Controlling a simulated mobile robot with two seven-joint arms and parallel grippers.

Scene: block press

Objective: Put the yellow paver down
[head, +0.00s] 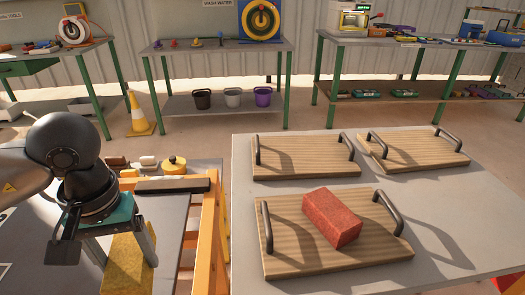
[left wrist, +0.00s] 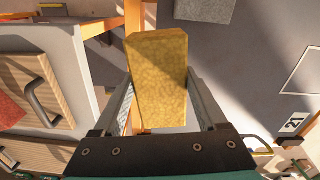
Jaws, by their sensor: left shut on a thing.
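The yellow paver (head: 128,265) is a rough, speckled block at the lower left of the head view. My left gripper (head: 122,250) is shut on it, one finger on each side, pointing down. In the left wrist view the paver (left wrist: 158,75) sits between the two fingers and reaches out past their tips. It hangs over the dark grey surface (head: 176,225) beside an orange frame (head: 208,240). I cannot tell the gap beneath it. My right gripper is not in view.
A grey table (head: 455,215) at right holds several wooden boards with black handles. A red brick (head: 332,217) lies on the front board (head: 290,255); the two back boards (head: 305,160) are bare. A grey block (left wrist: 205,9) shows at the top of the wrist view.

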